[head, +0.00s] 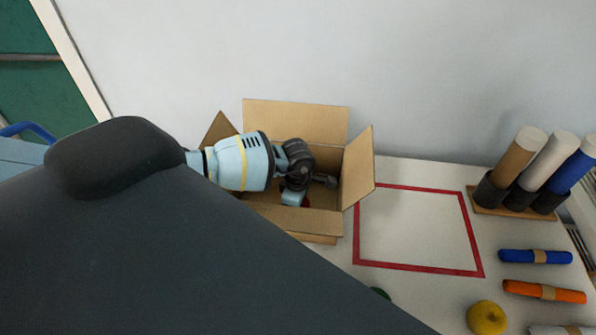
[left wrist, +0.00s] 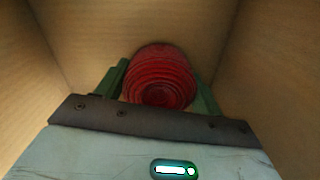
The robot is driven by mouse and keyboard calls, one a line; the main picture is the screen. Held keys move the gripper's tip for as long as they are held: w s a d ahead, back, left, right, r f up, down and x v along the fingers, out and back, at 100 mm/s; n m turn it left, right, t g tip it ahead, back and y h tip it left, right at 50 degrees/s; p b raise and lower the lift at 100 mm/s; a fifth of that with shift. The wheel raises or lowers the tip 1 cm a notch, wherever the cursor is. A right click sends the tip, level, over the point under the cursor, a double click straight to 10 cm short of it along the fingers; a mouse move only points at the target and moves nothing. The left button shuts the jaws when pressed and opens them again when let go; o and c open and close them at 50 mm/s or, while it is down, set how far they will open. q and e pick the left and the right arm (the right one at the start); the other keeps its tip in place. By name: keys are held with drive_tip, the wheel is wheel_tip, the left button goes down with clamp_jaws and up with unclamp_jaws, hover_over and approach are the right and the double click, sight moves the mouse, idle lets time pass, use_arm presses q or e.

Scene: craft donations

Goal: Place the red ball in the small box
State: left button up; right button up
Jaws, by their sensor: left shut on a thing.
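The open cardboard box (head: 295,122) stands on the table against the wall, flaps spread. My left gripper (head: 304,202) reaches down inside it. In the left wrist view, the left gripper (left wrist: 159,82) is shut on the red ball (left wrist: 160,75), a round, ridged red thing between the two green fingers. The plain cardboard walls of the box (left wrist: 270,60) surround it. I cannot tell whether the ball touches the box floor. My right gripper is not in view.
A red taped square (head: 420,270) right of the box is empty. Farther right are upright rolls in a holder (head: 515,212), a blue roll (head: 520,256), an orange roll (head: 525,290) and a yellow ball (head: 487,318). My dark arm covers the lower left.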

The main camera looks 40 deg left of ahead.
use_arm(q)
drive_tip(key=shift+f, duration=0.15)
drive_tip(key=o, duration=1)
drive_tip(key=shift+c, duration=0.2)
wheel_tip(320, 180, up, 12)
drive_tip(key=shift+r, duration=0.2)
